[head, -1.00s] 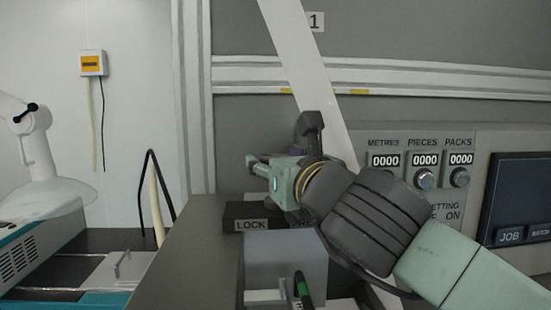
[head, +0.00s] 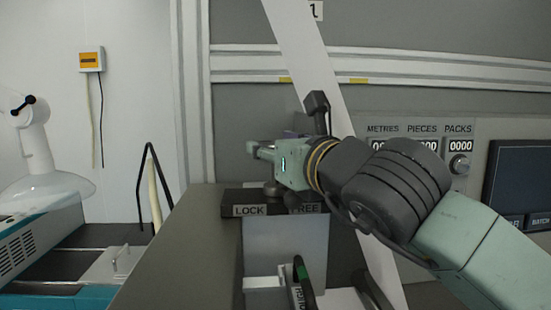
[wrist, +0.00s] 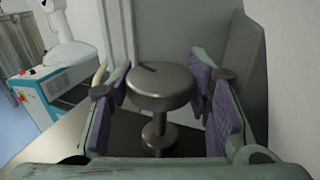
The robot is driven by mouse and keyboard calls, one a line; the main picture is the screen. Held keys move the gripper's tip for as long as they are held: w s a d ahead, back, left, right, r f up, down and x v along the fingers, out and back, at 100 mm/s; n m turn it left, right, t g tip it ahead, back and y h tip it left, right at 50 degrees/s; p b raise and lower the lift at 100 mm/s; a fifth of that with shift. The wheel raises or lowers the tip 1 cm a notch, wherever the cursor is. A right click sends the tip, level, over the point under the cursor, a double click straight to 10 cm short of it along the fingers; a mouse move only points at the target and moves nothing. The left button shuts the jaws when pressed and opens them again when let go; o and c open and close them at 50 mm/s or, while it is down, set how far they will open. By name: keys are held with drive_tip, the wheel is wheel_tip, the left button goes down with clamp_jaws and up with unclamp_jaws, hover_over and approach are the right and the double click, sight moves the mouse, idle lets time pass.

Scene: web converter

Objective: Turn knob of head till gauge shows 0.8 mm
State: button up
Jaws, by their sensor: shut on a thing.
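A grey metal knob (wrist: 160,86) with a round flat top, a dark line on that top and a thin stem stands upright in the wrist view. In the head view my gripper (head: 258,150) is just above the black block (head: 240,211) marked LOCK and FREE. A bit of grey metal shows under the gripper there; my gripper hides most of the knob. I see no gauge that reads in mm.
A counter panel (head: 385,128) with METRES, PIECES and PACKS displays stands behind my arm, beside a dark screen (head: 518,185). A slanting white web strip (head: 310,60) runs behind my gripper. A green-and-black handle (head: 303,280) stands below the block. A white machine is at left.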

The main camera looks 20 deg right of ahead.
drive_tip(key=shift+r+n+y, duration=0.1)
drive_tip(key=shift+n+y, duration=0.5)
drive_tip(key=shift+y, duration=0.5)
drive_tip(key=shift+n+g+y+p, duration=0.3)
drive_tip(key=shift+n+y, duration=0.1)
drive_tip(key=shift+y, duration=0.1)
drive_tip(key=o, duration=0.9)
